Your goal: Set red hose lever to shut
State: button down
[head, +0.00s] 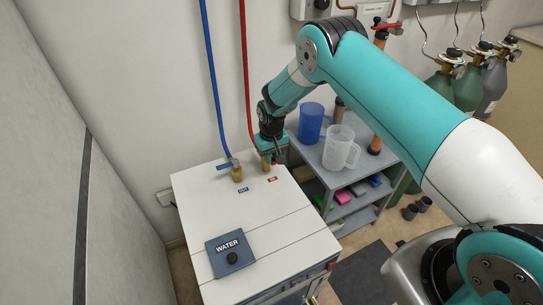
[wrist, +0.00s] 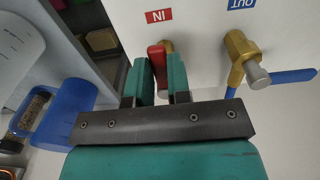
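The red hose lever (wrist: 156,56) stands between the two fingers of my gripper (wrist: 160,75) in the wrist view, just below the red IN label (wrist: 159,15). The fingers are close together, with the lever filling the narrow gap between them. A bit of its brass valve shows behind; the rest is hidden by the fingers. In the head view my gripper (head: 272,150) is at the back edge of the white cabinet top (head: 230,195), at the foot of the red hose (head: 245,75), and covers most of the lever.
A brass valve (wrist: 237,50) with a blue lever (wrist: 290,76) is close beside, under the OUT label. A grey shelf (head: 365,160) with a blue jug (head: 311,122) and a clear jug (head: 337,148) stands right of the cabinet. A WATER panel (head: 230,252) is on the cabinet's front part.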

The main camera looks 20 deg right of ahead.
jog(key=w+d+n+b, duration=0.3)
jog(key=n+b, duration=0.6)
jog(key=n, duration=0.9)
jog(key=shift+w+d, duration=0.35)
jog(key=shift+w, duration=0.55)
jog(key=c, duration=1.1)
grip_release()
jog(key=shift+o, duration=0.2)
jog(key=shift+r, duration=0.15)
notch_tip(320, 180, up, 17)
jog(key=shift+b, duration=0.3)
